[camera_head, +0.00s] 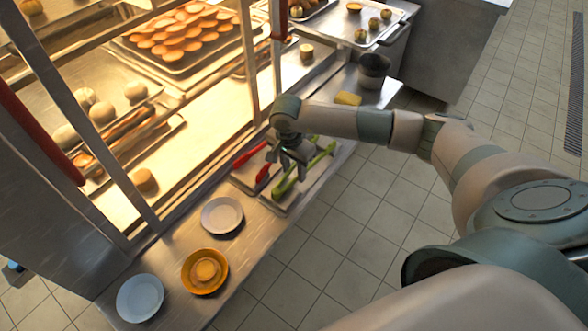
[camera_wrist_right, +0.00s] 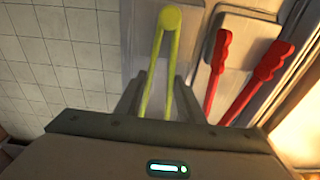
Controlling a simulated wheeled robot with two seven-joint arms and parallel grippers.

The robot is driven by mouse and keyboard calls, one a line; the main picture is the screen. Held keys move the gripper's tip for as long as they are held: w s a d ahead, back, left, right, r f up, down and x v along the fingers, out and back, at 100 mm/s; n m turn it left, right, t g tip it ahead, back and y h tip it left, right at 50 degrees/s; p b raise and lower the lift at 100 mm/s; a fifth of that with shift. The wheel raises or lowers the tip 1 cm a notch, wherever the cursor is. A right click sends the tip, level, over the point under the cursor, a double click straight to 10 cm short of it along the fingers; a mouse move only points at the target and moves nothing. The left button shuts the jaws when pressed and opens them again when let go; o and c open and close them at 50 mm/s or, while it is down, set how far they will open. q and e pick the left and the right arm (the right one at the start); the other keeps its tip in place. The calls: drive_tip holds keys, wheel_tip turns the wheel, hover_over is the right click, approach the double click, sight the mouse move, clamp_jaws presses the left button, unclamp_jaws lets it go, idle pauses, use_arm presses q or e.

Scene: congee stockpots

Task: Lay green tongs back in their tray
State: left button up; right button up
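The green tongs (camera_head: 287,186) lie slanting over a pale grey tray (camera_head: 272,205) on the steel counter. I cannot tell whether they rest fully on it. My right gripper (camera_head: 288,161) points down just above them. In the right wrist view its two fingers (camera_wrist_right: 160,88) stand apart, on either side of the legs of the green tongs (camera_wrist_right: 164,55). Small gaps seem to show, so it looks open. The tongs' rounded joined end (camera_wrist_right: 169,17) lies beyond the fingertips. My left gripper is not seen.
Red tongs (camera_head: 262,174) lie in a tray right beside; they also show in the right wrist view (camera_wrist_right: 218,66). Plates and an orange bowl (camera_head: 205,271) stand nearer on the counter. A yellow sponge (camera_head: 347,98) and dark cup (camera_head: 373,67) stand farther. The glazed food case (camera_head: 185,110) borders the counter.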

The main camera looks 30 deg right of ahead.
drive_tip(key=o, duration=0.6)
drive_tip(key=shift+o, duration=0.2)
drive_tip(key=shift+r, duration=0.8)
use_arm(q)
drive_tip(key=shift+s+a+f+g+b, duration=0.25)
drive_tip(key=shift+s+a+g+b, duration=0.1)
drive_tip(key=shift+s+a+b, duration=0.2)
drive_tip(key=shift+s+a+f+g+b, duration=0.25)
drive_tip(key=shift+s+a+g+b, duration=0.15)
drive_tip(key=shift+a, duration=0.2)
use_arm(e)
wheel_tip(320, 180, up, 16)
drive_tip(key=a, duration=0.1)
drive_tip(key=shift+s+a+f, duration=0.15)
drive_tip(key=shift+s+a, duration=0.2)
drive_tip(key=shift+a, duration=0.05)
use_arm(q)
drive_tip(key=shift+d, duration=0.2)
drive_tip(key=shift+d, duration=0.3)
